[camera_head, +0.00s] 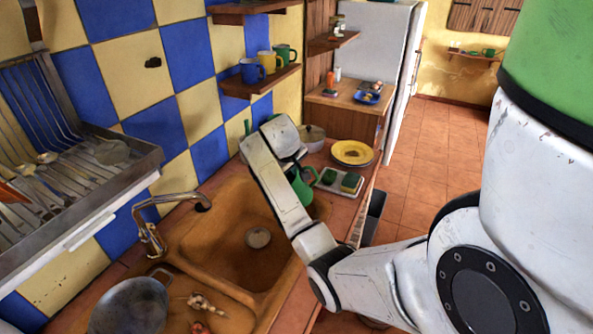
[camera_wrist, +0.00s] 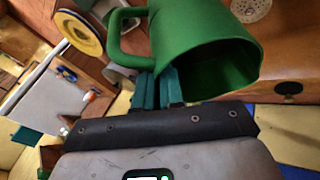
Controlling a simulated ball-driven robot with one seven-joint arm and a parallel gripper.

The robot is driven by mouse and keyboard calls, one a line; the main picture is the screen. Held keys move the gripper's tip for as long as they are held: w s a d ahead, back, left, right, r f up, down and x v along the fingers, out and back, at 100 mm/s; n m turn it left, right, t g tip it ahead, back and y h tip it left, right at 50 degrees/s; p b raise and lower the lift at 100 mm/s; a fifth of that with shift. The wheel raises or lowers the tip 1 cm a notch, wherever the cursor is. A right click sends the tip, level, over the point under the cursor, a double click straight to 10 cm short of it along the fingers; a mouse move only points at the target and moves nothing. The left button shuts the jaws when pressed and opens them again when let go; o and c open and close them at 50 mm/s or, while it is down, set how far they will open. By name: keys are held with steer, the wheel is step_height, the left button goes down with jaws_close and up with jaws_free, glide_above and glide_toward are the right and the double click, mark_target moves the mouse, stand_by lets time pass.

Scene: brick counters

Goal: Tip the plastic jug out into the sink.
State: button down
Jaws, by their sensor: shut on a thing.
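The green plastic jug (camera_wrist: 195,38) fills the upper middle of the wrist view, with its open mouth turned toward the lower right and its handle (camera_wrist: 115,38) at the left. My gripper (camera_wrist: 158,86) has its teal fingers shut on the jug near the handle; the exact contact is partly hidden. In the head view the jug (camera_head: 303,188) shows only in part behind my arm, at the right side of the orange-brown sink (camera_head: 205,235). The sink's drain (camera_head: 258,238) is visible and the basin looks empty. I cannot tell the jug's contents or exact tilt.
The tap (camera_head: 150,225) reaches over the sink's left side. A metal pot (camera_head: 130,306) and food scraps (camera_head: 203,304) lie at the front. A sponge tray (camera_head: 340,181), yellow plate (camera_head: 352,153) and lidded pot (camera_head: 312,135) stand beyond the sink. A dish rack (camera_head: 75,165) hangs at left.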

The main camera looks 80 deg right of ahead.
steer(key=w+a+g+h+b, duration=0.1)
steer(key=b, duration=0.1)
steer(key=w+a+f+n+g+h+b, duration=0.1)
steer(key=w+a+g+h+b, duration=0.1)
steer(key=b, duration=0.1)
steer(key=shift+h, duration=0.3)
steer(key=w+a+f+n+g+h+b, duration=0.2)
steer(key=w+a+f+h+b, duration=0.3)
steer(key=b, duration=0.5)
steer(key=shift+w+a+g+h, duration=0.5)
steer(key=shift+w+a+g, duration=0.3)
steer(key=shift+a+g, duration=0.1)
stand_by(1.1)
